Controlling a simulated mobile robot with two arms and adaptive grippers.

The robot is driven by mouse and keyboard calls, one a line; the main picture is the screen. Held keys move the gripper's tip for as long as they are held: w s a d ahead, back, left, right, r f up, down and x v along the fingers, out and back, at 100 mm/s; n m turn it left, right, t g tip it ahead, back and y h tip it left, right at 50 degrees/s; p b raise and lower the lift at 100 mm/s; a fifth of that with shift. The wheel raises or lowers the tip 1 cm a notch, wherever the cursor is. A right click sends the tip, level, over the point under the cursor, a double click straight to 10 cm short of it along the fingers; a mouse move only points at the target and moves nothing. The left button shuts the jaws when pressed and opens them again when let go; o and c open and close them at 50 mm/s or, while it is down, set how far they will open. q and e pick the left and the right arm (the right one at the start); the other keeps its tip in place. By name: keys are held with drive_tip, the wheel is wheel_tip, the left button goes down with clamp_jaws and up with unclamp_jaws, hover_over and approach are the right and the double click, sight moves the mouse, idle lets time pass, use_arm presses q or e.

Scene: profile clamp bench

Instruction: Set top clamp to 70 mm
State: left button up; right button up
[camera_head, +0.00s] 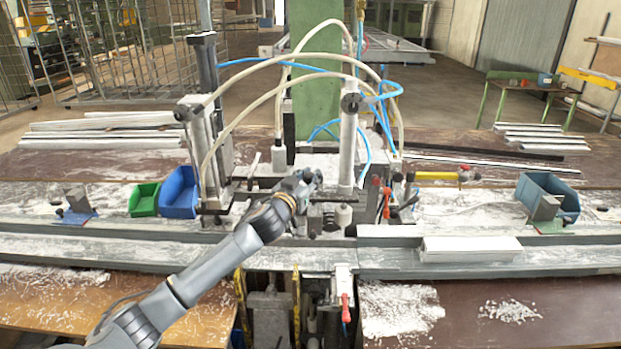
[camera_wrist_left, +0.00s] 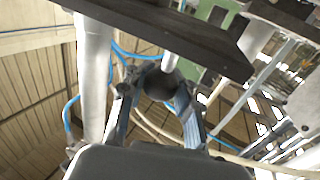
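The clamp fixture has an upright cylinder (camera_head: 348,150) at its right and a second cylinder (camera_head: 202,150) at its left. My left gripper (camera_head: 311,178) reaches in between them, low above the bench. In the left wrist view, my left gripper's fingers (camera_wrist_left: 157,90) stand apart on either side of a dark round knob (camera_wrist_left: 160,85), with a light rod (camera_wrist_left: 171,50) above it. I cannot tell whether the fingers press on the knob. No scale or millimetre reading is legible. My right gripper is not in view.
Pale hoses (camera_head: 262,98) and blue hoses arch over the fixture. A green bin (camera_head: 144,200) and a blue bin (camera_head: 179,194) stand left. A blue-grey bin (camera_head: 548,195) stands right. A white profile (camera_head: 470,249) lies on the front rail. A dark bar (camera_wrist_left: 180,35) crosses above the fingers.

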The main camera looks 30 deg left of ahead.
use_arm(q)
drive_tip(key=o, duration=0.3)
drive_tip(key=shift+r, duration=0.35)
drive_tip(key=shift+o, duration=0.9)
drive_tip(key=shift+s, duration=0.35)
drive_tip(key=shift+f, duration=0.2)
drive_tip(key=s+d, duration=0.2)
drive_tip(key=s, duration=1)
drive_tip(key=shift+r, duration=0.2)
drive_tip(key=shift+w, duration=0.1)
